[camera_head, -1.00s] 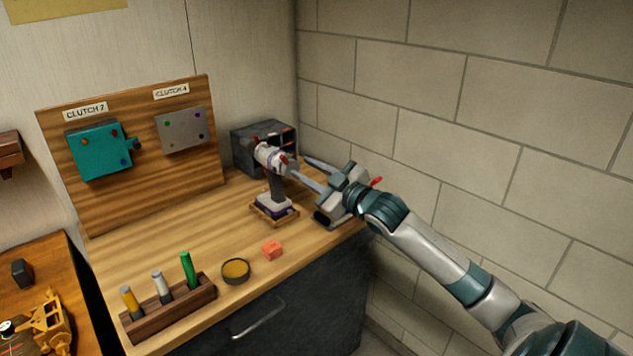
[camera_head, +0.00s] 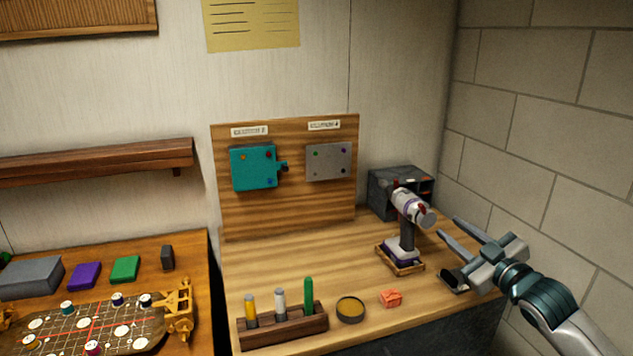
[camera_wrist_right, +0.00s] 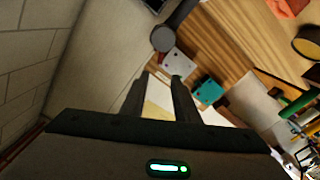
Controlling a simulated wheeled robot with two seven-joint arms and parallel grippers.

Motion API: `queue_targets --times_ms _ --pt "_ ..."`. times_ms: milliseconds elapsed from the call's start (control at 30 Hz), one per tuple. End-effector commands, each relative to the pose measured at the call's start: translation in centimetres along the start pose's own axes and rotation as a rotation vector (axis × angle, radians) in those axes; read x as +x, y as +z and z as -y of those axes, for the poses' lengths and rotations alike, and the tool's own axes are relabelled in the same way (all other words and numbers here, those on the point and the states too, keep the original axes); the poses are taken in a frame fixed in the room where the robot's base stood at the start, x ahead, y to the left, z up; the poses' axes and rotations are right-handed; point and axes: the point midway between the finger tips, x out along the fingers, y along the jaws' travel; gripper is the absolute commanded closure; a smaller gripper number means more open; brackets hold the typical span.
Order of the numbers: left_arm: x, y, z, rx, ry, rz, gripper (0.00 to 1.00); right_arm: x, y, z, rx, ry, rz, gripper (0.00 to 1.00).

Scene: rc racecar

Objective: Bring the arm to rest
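My right gripper (camera_head: 447,226) is in the head view at the right, over the right end of the wooden bench. Its two fingers are apart with nothing between them, and they point left toward the white and grey power drill (camera_head: 407,215). The drill stands upright on a small wooden-edged base (camera_head: 403,266), and the gripper is beside it, apart from it. The right wrist view also shows the spread, empty fingers (camera_wrist_right: 158,82), with part of the drill (camera_wrist_right: 164,37) beyond them. My left gripper is not in view.
A dark box (camera_head: 388,190) stands behind the drill. A brick wall (camera_head: 545,110) is close on the right. A pen rack (camera_head: 283,328), a round tin (camera_head: 350,310) and an orange block (camera_head: 391,298) line the bench front. A board (camera_head: 290,205) holds two clutch plates.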

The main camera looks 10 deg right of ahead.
Motion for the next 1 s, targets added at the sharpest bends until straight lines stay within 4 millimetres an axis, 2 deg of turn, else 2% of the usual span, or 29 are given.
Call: queue_targets --times_ms 167,267,367,467,567,700,767,900,1000 --pt "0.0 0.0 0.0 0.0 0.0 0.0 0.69 -0.3 1.1 1.3 0.01 -0.012 0.027 0.72" --pt "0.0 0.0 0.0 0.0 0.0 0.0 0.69 -0.8 2.9 3.3 0.026 -0.029 0.074 0.72" --pt "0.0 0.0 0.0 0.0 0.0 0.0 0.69 -1.8 5.6 6.5 0.049 -0.057 0.146 0.72" --pt "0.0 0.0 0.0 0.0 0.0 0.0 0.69 -3.6 8.8 10.6 0.079 -0.092 0.244 0.72" --pt "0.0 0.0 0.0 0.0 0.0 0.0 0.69 -6.2 12.1 15.3 0.112 -0.133 0.356 0.72" --pt "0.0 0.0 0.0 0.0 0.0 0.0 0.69 -10.8 15.9 21.8 0.16 -0.188 0.52 0.72" --pt "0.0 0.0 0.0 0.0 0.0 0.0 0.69 -13.2 17.3 24.6 0.181 -0.211 0.592 0.72" --pt "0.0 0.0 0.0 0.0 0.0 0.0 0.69 -19.2 19.5 30.5 0.232 -0.265 0.764 0.72" --pt "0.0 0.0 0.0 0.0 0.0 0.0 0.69 -23.1 20.3 33.7 0.263 -0.293 0.868 0.72"
